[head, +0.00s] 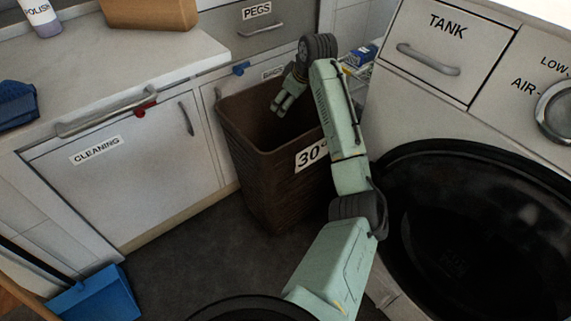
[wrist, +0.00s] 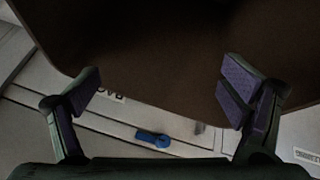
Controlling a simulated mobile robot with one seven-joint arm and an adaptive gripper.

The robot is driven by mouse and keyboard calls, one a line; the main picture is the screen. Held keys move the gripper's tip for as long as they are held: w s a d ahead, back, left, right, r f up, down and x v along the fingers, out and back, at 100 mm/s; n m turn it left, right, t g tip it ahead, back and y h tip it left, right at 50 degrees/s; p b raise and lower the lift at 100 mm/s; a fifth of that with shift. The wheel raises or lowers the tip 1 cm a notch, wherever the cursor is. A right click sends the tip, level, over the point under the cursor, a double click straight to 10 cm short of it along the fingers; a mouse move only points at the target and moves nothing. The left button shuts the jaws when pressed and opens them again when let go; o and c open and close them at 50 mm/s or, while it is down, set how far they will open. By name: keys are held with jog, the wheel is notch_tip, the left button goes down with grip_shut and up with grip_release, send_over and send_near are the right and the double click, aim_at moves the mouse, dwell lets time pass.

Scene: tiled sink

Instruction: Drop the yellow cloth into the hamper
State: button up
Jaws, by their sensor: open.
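The hamper (head: 262,172) is a tall brown bin with a "30°" label, standing on the floor between the white cabinet and the dryer. My gripper (head: 280,109) is over the hamper's opening, pointing down, with its fingers apart and nothing between them. In the wrist view, my gripper (wrist: 165,85) is spread wide and empty, with the hamper's dark brown inside (wrist: 150,45) filling the upper part. I see no yellow cloth in either view. The bottom of the hamper is hidden in the head view and too dark to make out in the wrist view.
A white cabinet (head: 130,180) marked "CLEANING" is at left, below a counter (head: 110,70) with a dark blue cloth (head: 17,104). A dryer (head: 440,110) with a round black door (head: 480,235) crowds the right. A blue dustpan (head: 98,297) lies at lower left. Dark floor is clear before the hamper.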

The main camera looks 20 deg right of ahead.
jog(key=a+v, duration=0.1)
jog(key=v, duration=1)
jog(key=shift+d+r, duration=0.2)
jog(key=shift+d, duration=0.3)
jog(key=shift+s, duration=0.15)
